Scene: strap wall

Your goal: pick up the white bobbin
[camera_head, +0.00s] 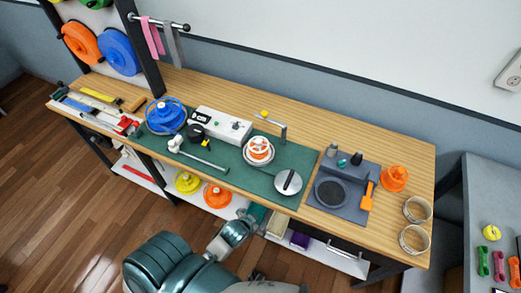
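A white round spool-like piece with orange parts (259,150) sits on the green mat (225,160) near the middle of the bench. It is the closest match to a white bobbin, but its details are too small to tell. My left arm comes up from the lower left. Its far end, with my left gripper (258,214), is at the bench's front edge, below and apart from the white piece. The fingers are too small and dark to read. My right gripper is not in view.
A white box (222,125), blue spool (166,116) and metal disc (288,182) surround the white piece. A thin post (283,134) stands just behind it. A grey tray (342,187), orange spool (395,178) and pale rings (414,238) are at right.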

